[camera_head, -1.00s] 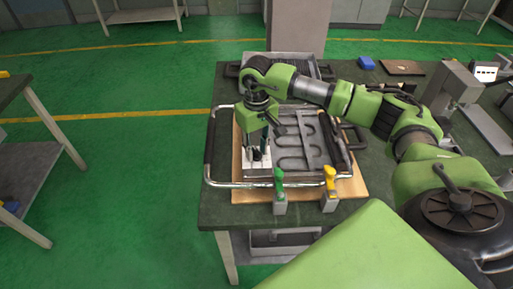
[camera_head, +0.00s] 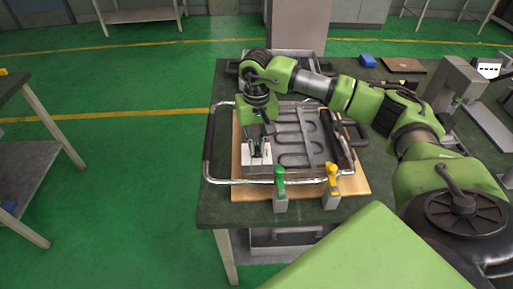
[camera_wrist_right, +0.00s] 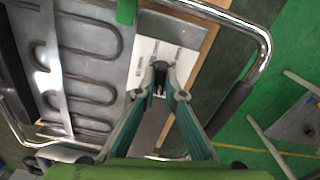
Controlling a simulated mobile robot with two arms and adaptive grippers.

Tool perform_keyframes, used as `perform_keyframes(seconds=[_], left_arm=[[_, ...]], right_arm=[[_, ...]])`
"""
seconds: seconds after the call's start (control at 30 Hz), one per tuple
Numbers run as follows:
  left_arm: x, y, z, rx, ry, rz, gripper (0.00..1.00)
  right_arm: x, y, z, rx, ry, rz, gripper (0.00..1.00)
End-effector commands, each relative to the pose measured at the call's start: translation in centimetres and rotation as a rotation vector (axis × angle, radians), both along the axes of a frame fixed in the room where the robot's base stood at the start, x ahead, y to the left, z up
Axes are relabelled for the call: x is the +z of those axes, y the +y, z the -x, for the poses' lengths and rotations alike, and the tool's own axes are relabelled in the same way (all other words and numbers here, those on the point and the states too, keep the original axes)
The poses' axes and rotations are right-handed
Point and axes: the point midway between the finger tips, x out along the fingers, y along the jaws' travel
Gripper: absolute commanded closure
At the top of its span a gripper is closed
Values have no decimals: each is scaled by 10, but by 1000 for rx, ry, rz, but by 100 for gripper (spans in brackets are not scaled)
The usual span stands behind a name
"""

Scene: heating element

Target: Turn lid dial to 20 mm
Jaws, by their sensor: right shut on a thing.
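The heating-element unit (camera_head: 303,150) is a grey plate with a looping dark element inside a chrome tube frame (camera_head: 235,183). It also shows in the right wrist view (camera_wrist_right: 75,60). A white scale plate (camera_head: 248,160) lies at its left front; its fine markings (camera_wrist_right: 180,53) are too small to read. My right gripper (camera_head: 258,150) points down over this plate. In the right wrist view its fingers (camera_wrist_right: 160,80) close together around a small dark dial, which they mostly hide. My left gripper is out of view.
A green-handled clamp (camera_head: 279,185) and a yellow-handled clamp (camera_head: 331,183) stand at the front edge of the wooden board (camera_head: 355,186). A blue object (camera_head: 368,61) and a brown board (camera_head: 403,66) lie at the back right.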

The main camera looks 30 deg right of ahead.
Motion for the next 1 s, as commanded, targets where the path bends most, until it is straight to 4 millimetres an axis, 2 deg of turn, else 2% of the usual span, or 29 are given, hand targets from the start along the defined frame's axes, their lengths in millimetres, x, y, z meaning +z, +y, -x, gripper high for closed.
perform_keyframes(seconds=[0.03,0.3,1.0], left_arm=[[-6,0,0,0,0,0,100],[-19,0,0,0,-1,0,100],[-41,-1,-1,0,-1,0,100]], right_arm=[[-2,0,0,-45,-1,-1,100],[-2,0,-1,-302,-2,0,100],[0,0,-1,-967,-2,-1,100]])
